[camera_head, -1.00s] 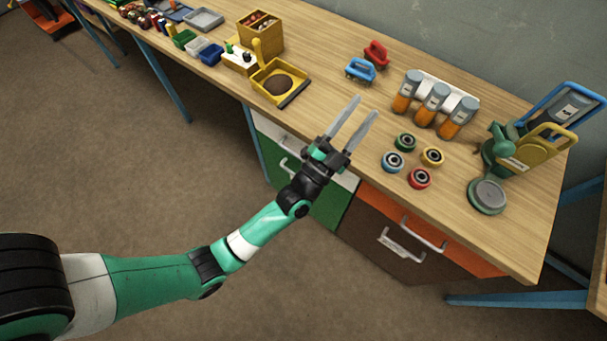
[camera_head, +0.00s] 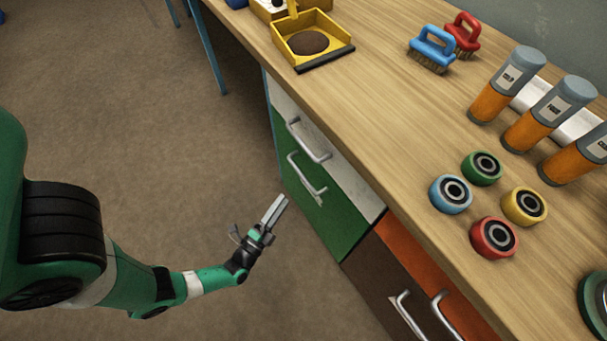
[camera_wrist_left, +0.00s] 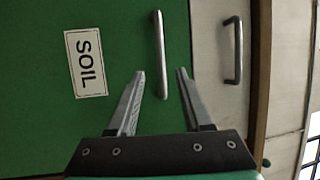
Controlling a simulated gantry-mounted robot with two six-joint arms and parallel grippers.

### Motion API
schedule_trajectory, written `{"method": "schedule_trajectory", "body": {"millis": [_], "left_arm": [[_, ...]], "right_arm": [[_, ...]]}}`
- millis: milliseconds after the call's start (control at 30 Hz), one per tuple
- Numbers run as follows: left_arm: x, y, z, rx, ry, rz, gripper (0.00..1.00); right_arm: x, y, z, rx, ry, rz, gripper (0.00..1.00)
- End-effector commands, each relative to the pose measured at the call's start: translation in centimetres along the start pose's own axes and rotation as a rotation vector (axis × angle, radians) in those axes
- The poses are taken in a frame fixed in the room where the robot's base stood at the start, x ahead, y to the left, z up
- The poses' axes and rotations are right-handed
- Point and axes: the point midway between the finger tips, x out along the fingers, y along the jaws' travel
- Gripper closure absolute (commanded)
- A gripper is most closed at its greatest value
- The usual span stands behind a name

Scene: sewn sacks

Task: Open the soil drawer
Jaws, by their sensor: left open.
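The soil drawer is the green front (camera_head: 322,211) under the workbench, and it looks shut. In the left wrist view its green face (camera_wrist_left: 120,40) carries a white label reading SOIL (camera_wrist_left: 86,62). Its metal bar handle (camera_head: 307,180) also shows in the left wrist view (camera_wrist_left: 158,55). My left gripper (camera_head: 275,207) is open, in front of the green drawer and lower left of its handle. In the left wrist view the handle's near end lies between the two fingertips (camera_wrist_left: 160,75); I cannot tell whether they touch it. My right gripper is not in view.
A white drawer with its own handle (camera_head: 309,142) sits just above the green one. Brown (camera_head: 385,285) and orange (camera_head: 425,280) drawers lie to the right. The floor (camera_head: 150,130) on the left is clear.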

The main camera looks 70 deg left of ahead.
Motion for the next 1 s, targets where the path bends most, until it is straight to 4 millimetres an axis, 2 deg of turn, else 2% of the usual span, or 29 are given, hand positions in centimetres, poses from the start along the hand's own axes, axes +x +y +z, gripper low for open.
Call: {"method": "schedule_trajectory", "body": {"millis": [167, 400, 533, 700, 900, 933, 1000], "left_arm": [[2.6, 0.0, 0.2, -0.001, -0.008, -0.006, 0.5], [8.1, 0.1, 0.1, -0.002, -0.004, -0.007, 0.5], [10.2, 0.0, 0.0, -0.003, -0.001, -0.005, 0.5], [11.3, -0.1, 0.0, -0.002, 0.0, -0.002, 0.5], [11.3, -0.1, 0.0, -0.002, 0.0, -0.001, 0.5], [11.3, -0.1, 0.0, -0.002, 0.0, -0.001, 0.52], [11.3, -0.1, 0.0, -0.003, 0.0, -0.001, 0.65]], "right_arm": [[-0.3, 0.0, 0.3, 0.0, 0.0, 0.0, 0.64], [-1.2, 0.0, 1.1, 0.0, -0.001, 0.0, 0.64], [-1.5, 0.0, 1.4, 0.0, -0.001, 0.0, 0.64], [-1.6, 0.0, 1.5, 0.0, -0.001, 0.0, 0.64], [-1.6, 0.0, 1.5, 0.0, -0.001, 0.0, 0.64], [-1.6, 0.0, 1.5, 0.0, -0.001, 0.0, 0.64], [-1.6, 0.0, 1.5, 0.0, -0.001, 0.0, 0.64]]}}
